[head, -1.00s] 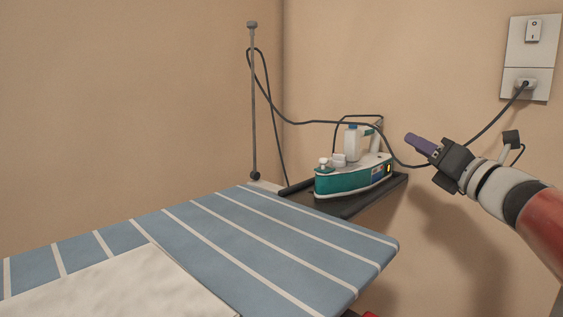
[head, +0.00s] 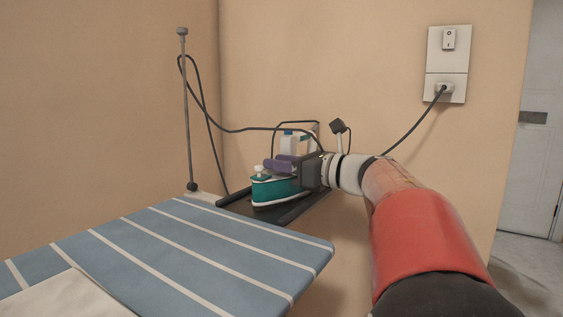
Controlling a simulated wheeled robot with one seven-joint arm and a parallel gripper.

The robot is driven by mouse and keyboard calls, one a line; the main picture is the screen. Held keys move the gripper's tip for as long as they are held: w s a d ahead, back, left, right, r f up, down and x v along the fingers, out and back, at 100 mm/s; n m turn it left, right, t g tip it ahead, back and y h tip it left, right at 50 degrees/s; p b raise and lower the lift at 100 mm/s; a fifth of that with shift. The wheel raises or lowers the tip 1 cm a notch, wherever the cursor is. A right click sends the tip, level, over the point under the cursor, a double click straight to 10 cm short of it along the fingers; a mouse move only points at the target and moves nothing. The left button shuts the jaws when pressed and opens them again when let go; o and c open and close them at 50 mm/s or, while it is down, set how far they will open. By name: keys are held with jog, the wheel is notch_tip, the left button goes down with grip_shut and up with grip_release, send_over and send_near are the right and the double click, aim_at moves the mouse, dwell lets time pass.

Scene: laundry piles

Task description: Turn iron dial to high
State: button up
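The iron (head: 273,192) is teal with a white top part and sits on a dark rest (head: 293,212) at the right end of the ironing board. A small white knob (head: 259,170) shows at its left end. The fingers overlap the iron's upper part in this view, so the dial is hidden or cannot be made out. I cannot tell whether the fingers touch the iron or how far apart they are.
The blue striped ironing board (head: 190,250) fills the lower left, with a white cloth (head: 65,298) on it. A thin pole (head: 187,110) carries the iron's cord (head: 245,129), which runs to a wall outlet (head: 445,90). A door (head: 530,160) stands at far right.

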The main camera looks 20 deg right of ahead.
grip_shut()
jog(key=shift+s+m+t+h+b, duration=0.1)
jog(key=shift+m+t+h+b, duration=0.2)
jog(key=shift+m+h+b, duration=0.15)
jog(key=shift+a+f+m+t+h+b, duration=0.15)
jog(key=shift+m+t+h+b, duration=0.3)
jog(key=shift+h+b, duration=0.25)
jog(key=m+t+h+b, duration=0.1)
jog(key=m+h, duration=0.1)
jog(key=h, duration=0.1)
jog(key=shift+s+a+h, duration=0.1)
jog(key=shift+a+h, duration=0.05)
jog(key=shift+h, duration=0.2)
jog(key=m+h, duration=0.1)
jog(key=h, duration=0.1)
jog(key=m+h, duration=0.3)
jog(key=shift+a+r+t+h, duration=0.2)
jog(key=shift+a+t+h, duration=0.05)
jog(key=shift+h, duration=0.05)
jog(key=shift+a+m+g+h+p, duration=0.15)
jog(key=shift+m+g+h+p, duration=0.45)
jog(key=shift+m+h, duration=1.3)
jog(key=shift+h, duration=0.7)
